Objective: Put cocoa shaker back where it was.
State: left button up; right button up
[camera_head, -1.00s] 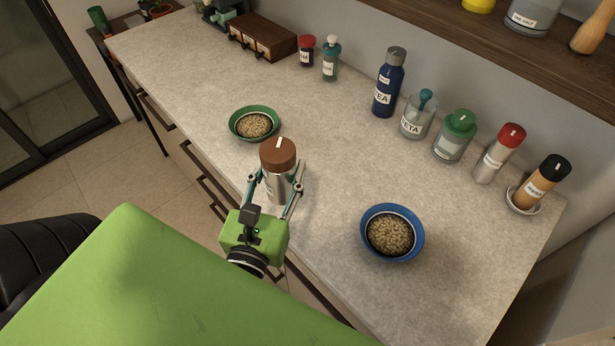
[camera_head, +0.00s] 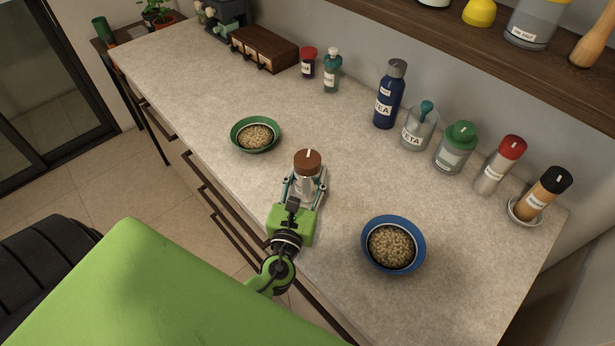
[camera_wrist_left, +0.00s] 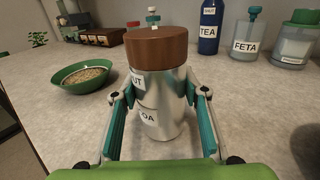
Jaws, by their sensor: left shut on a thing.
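The cocoa shaker (camera_head: 309,172) is a silver cylinder with a brown lid. My left gripper (camera_head: 304,190) is shut around its body, over the counter between the green bowl and the blue bowl. In the left wrist view the shaker (camera_wrist_left: 157,90) stands upright between the two teal fingers of the gripper (camera_wrist_left: 158,125), and part of its label shows "OA". I cannot tell whether its base touches the counter. My right gripper is not in view.
A green bowl (camera_head: 234,138) and a blue bowl (camera_head: 368,252) hold grain. Along the wall stand a red-lidded jar (camera_head: 308,64), a teal bottle (camera_head: 332,72), a blue TEA bottle (camera_head: 389,95), a FETA jar (camera_head: 418,128) and several shakers. The counter (camera_head: 335,130) behind the cocoa shaker is clear.

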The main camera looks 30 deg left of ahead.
pick_arm(q)
jog(key=shift+f, duration=0.15)
jog(key=o, duration=0.9)
jog(key=shift+f, duration=0.15)
jog(key=o, duration=0.4)
jog(key=shift+o, duration=0.2)
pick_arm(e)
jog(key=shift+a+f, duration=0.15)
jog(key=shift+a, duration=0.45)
pick_arm(q)
jog(key=shift+s+r, duration=0.1)
jog(key=shift+r, duration=0.1)
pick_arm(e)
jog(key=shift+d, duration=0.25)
pick_arm(q)
jog(key=b+v, duration=0.4)
jog(key=v, duration=0.6)
jog(key=shift+s+d+f, duration=0.1)
jog(key=shift+s+f, duration=0.05)
jog(key=shift+s, duration=0.25)
jog(key=shift+s+d, duration=0.15)
jog(key=shift+s, duration=0.35)
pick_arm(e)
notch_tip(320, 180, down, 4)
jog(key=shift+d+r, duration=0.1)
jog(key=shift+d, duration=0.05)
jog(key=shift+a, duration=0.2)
